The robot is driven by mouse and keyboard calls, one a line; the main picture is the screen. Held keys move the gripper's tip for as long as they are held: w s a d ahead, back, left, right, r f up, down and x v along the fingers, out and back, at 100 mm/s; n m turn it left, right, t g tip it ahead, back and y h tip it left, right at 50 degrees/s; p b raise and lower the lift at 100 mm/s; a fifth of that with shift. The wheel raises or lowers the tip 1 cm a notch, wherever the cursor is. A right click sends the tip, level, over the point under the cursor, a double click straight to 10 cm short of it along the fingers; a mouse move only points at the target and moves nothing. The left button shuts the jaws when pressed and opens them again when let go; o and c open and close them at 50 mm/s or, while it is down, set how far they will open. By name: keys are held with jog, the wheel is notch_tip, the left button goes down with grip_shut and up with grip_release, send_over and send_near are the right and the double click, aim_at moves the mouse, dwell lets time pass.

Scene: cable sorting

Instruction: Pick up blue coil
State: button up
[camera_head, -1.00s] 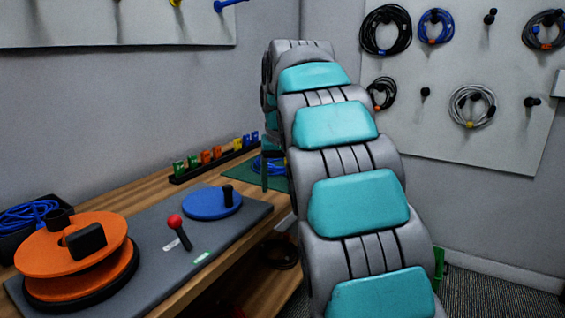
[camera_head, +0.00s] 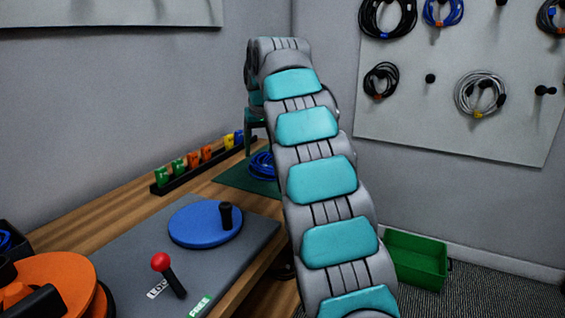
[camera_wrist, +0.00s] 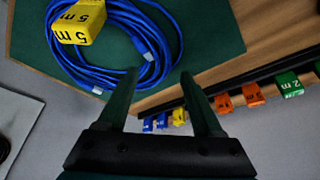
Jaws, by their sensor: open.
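The blue coil (camera_wrist: 157,62) lies on a green mat (camera_wrist: 215,30) in the wrist view, with a yellow "5 m" tag (camera_wrist: 76,22) on it. In the head view the coil (camera_head: 262,163) shows partly behind my arm, on the mat at the far end of the bench. My gripper (camera_wrist: 160,80) is open and empty. Its fingers point toward the coil's near edge in the wrist view; I cannot tell whether they touch it.
A rack of coloured tags (camera_head: 200,158) stands along the wall beside the mat. A grey board with a blue disc (camera_head: 198,226), a red-knobbed lever (camera_head: 162,263) and an orange reel (camera_head: 60,280) is nearer. A green bin (camera_head: 415,262) stands on the floor at right.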

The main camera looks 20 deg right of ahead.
aim_at(259, 162)
jog(key=shift+x, duration=2.65)
jog(key=shift+s, duration=0.1)
grip_shut()
